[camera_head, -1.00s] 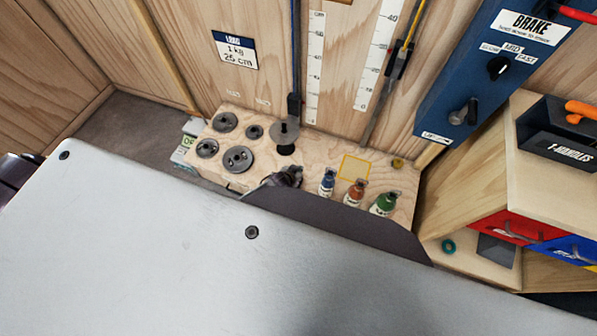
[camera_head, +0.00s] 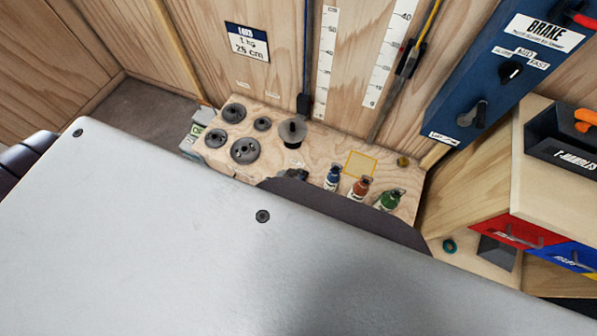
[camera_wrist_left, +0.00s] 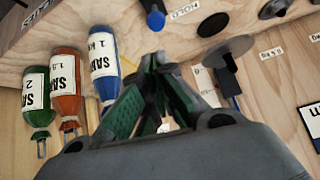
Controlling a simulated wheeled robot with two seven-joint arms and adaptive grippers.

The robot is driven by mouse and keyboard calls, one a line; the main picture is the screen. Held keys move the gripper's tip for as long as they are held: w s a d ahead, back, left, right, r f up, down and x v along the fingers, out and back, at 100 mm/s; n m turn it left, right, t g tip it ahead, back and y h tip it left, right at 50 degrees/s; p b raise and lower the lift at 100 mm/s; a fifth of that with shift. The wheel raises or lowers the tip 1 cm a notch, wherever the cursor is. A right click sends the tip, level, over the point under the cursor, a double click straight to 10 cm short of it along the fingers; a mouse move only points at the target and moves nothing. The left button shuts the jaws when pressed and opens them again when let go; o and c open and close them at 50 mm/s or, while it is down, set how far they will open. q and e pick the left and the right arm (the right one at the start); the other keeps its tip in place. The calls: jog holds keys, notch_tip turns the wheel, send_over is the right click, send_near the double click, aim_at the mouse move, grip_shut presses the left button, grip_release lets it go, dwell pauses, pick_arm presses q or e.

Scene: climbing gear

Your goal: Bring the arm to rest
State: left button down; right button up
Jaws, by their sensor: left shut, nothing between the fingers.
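My left gripper (camera_head: 293,174) shows only as a small dark piece above the edge of my own grey arm link, which hides most of the arm. In the left wrist view, my left gripper (camera_wrist_left: 156,62) has its green-padded fingers drawn together at the tips with nothing between them. It is over the wooden shelf (camera_head: 320,150), close to the blue sand bottle (camera_head: 332,178) and apart from it. That bottle also shows in the left wrist view (camera_wrist_left: 104,62). My right gripper is not in view.
Several grey disc weights (camera_head: 245,150) sit at the shelf's left. A blue brake panel (camera_head: 475,90) and a T-handles box (camera_head: 562,140) are at the right.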

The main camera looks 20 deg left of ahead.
pick_arm(q)
jog(key=shift+s+r, duration=0.15)
jog(key=shift+s, duration=0.15)
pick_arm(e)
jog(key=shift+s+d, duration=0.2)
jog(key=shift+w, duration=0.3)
pick_arm(q)
jog(key=s+a+f+g+y+p, duration=0.1)
jog(key=s+a+f+g, duration=0.1)
jog(key=s+a+f, duration=0.4)
jog(key=s+a+f+g+p, duration=0.1)
jog(key=s+a+f+g, duration=0.1)
jog(key=s+f, duration=0.65)
jog(key=s+a+f+g, duration=0.1)
jog(key=s+a+f, duration=0.2)
jog(key=s, duration=0.6)
jog(key=s+a+f+g, duration=0.2)
jog(key=s+f, duration=0.4)
jog(key=s, duration=0.3)
jog(key=shift+s+a+y+p, duration=0.3)
jog(key=shift+s+a+p, duration=0.1)
jog(key=shift+a, duration=0.1)
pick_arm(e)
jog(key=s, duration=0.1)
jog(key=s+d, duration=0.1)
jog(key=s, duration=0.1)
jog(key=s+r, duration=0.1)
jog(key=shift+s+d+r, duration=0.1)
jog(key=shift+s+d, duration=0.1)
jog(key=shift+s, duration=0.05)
